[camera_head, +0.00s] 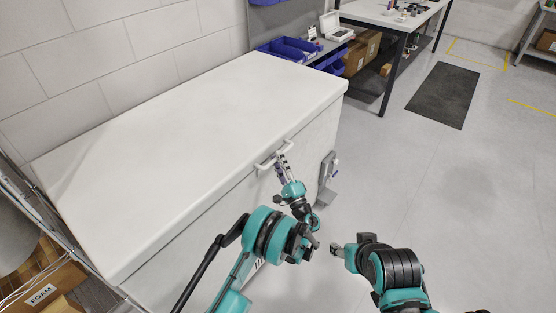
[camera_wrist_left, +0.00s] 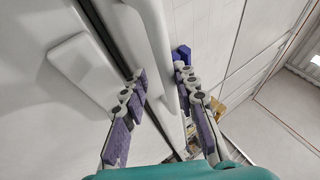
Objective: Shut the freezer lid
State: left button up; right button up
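The white chest freezer lid (camera_head: 190,140) lies level over the freezer body (camera_head: 210,240) in the head view and looks shut or nearly so. A dark seam runs beside the lid edge in the left wrist view. The white lid handle (camera_head: 274,156) is on the front edge; it also shows in the left wrist view (camera_wrist_left: 154,40). My left gripper (camera_head: 281,158) is at the handle, its fingers (camera_wrist_left: 162,85) apart on either side of the bar's line. I cannot tell whether they touch it. My right gripper (camera_head: 337,249) is low, away from the freezer; its fingers are unclear.
A grey metal fixture (camera_head: 327,180) stands at the freezer's right end. A workbench (camera_head: 390,18) with blue bins (camera_head: 288,48) and cardboard boxes is behind. A wire rack with a FOAM box (camera_head: 42,294) is at the left. Floor on the right is clear around a dark mat (camera_head: 444,94).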

pick_arm(q)
jog(key=shift+w+a+r, duration=0.1)
jog(key=shift+r, duration=0.05)
jog(key=v, duration=1.2)
dwell(0.5)
